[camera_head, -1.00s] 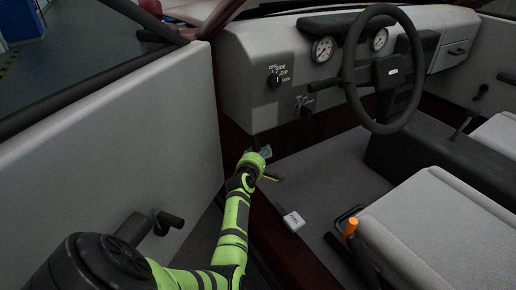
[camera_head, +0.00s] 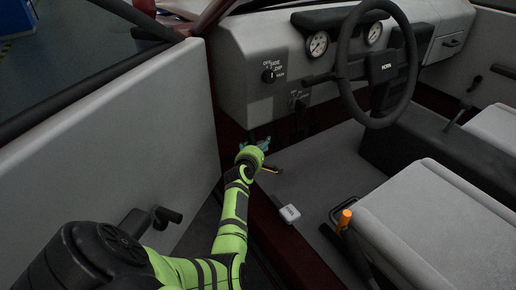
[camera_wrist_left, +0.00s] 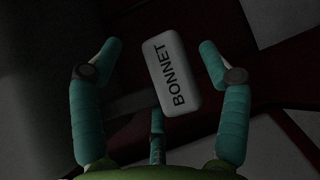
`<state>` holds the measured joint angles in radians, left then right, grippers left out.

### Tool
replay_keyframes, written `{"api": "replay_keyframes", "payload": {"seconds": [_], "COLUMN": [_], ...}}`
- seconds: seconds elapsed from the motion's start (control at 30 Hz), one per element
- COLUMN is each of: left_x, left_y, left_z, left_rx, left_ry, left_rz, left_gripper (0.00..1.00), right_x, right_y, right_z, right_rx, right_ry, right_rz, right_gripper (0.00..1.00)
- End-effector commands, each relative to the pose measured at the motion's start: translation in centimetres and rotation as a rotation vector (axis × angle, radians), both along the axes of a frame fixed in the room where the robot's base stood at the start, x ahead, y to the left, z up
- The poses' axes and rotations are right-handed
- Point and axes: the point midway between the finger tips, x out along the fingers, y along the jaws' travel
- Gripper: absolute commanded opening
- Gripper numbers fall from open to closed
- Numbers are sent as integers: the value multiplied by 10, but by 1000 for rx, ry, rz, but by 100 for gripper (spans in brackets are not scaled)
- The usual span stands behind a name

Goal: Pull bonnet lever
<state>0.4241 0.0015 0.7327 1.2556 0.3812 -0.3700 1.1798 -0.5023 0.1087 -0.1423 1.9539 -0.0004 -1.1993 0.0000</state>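The bonnet lever (camera_wrist_left: 181,88) is a pale rounded block with BONNET in dark letters, seen close up in the left wrist view. In the head view I cannot make it out in the dark footwell. My left gripper (camera_head: 262,142) reaches low beneath the dashboard beside the door. The wrist view shows its teal fingers (camera_wrist_left: 155,72) spread open, one on each side of the lever and a third below it. My right gripper is not in view.
The door panel (camera_head: 120,140) closes off the left. The dashboard (camera_head: 245,80) overhangs above, with the steering wheel (camera_head: 347,75) and the seat (camera_head: 440,215) to the right.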

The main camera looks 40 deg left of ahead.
Motion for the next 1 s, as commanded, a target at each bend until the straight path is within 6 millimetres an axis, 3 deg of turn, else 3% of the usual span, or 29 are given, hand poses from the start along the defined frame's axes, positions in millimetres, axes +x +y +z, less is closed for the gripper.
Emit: {"api": "replay_keyframes", "payload": {"seconds": [0.23, 0.7, 1.0], "left_x": [-9, -58, -64], "left_y": [-5, -30, -33], "left_z": [1, 18, 21], "left_rx": [0, -1, -1], "left_ry": [1, 0, 0], "left_rz": [1, -1, -1], "left_gripper": [76, 76, 76], "right_x": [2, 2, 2], "right_y": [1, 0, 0], "right_z": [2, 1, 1], "right_rx": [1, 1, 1], "right_ry": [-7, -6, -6], "right_rz": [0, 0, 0], "right_gripper": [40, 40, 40]}}
